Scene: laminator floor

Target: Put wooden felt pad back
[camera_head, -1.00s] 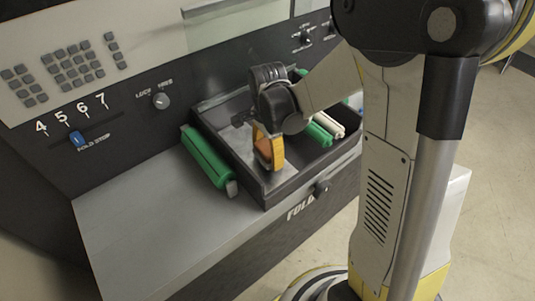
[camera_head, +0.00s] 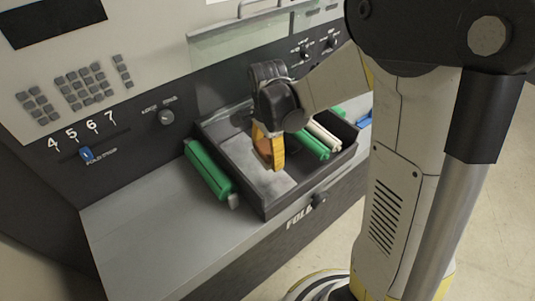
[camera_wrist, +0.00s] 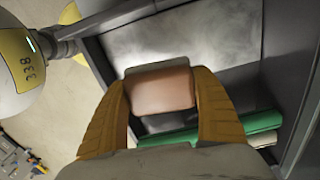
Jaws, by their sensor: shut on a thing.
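My gripper (camera_head: 268,150) has yellow fingers and is shut on the wooden felt pad (camera_head: 263,147), a small brown block. In the wrist view the pad (camera_wrist: 160,89) sits between the two finger tips (camera_wrist: 160,92), with a grey layer along its far edge. The pad is over the open tray drawer (camera_head: 296,194), above its bare grey left compartment (camera_head: 268,182). I cannot tell whether the pad touches the tray floor. Part of the pad is hidden by a finger in the head view.
Green and white rollers (camera_head: 318,138) lie in the tray's right compartment. Another green roller (camera_head: 208,170) lies on the grey ledge left of the tray. The ledge (camera_head: 150,225) is clear at the front left. The control panel (camera_head: 75,90) rises behind.

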